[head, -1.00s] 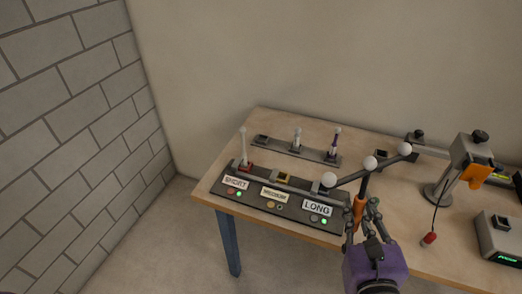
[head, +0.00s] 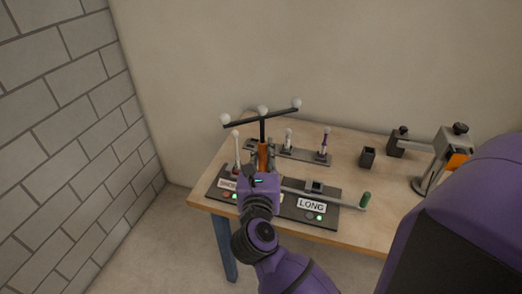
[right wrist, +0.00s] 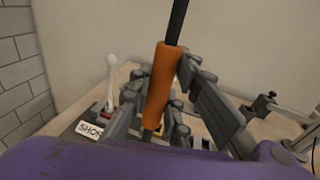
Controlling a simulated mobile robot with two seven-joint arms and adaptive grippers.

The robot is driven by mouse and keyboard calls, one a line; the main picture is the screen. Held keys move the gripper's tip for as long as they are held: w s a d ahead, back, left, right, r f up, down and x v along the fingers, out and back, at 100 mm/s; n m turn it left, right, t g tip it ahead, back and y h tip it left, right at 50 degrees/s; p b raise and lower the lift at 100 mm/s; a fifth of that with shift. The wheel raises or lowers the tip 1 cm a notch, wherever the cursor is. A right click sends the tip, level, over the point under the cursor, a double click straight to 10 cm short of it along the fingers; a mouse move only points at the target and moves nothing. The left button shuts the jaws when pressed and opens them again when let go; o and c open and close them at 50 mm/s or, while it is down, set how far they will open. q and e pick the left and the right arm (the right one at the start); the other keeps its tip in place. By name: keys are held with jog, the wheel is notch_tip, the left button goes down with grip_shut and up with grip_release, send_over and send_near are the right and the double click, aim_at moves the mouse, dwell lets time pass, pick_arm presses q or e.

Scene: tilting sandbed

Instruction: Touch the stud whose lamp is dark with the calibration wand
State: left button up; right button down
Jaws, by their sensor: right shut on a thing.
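The calibration wand has an orange handle (head: 263,157) and a dark stem with a crossbar of white balls (head: 262,111). My right gripper (head: 262,160) is shut around the handle and holds the wand upright over the labelled board (head: 332,226); the right wrist view shows the handle (right wrist: 160,85) between the fingers. A white-topped post (head: 236,150) stands at the SHORT station, left of the gripper. A green lamp (head: 319,217) glows at LONG and another (head: 234,196) at SHORT. The middle station's label and lamps are hidden behind my gripper. My left gripper is out of view.
A rack (head: 300,154) with upright pins stands behind the board. A grey bar with a green end (head: 366,199) lies across the board's right side. A dark cup (head: 367,157) and a clamp stand (head: 440,165) are further right. My purple arm blocks the lower right.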

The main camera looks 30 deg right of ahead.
jog(key=shift+w+d+f+m+g+h, duration=0.1)
jog(key=shift+w+d+m+g+h, duration=0.2)
jog(key=shift+d+m+g+h, duration=0.25)
jog(key=shift+w+d+m+g+h, duration=0.35)
jog(key=shift+m+h, duration=0.2)
jog(key=shift+h, duration=0.1)
pick_arm(q)
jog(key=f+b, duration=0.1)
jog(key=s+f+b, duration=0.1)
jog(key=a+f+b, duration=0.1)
jog(key=b, duration=0.1)
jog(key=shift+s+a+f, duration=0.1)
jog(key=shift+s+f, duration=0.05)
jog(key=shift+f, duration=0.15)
pick_arm(e)
notch_tip(320, 180, down, 6)
jog(key=shift+s+d+f, duration=0.15)
jog(key=shift+d+f, duration=0.05)
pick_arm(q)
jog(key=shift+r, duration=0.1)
pick_arm(e)
jog(key=shift+r, duration=0.1)
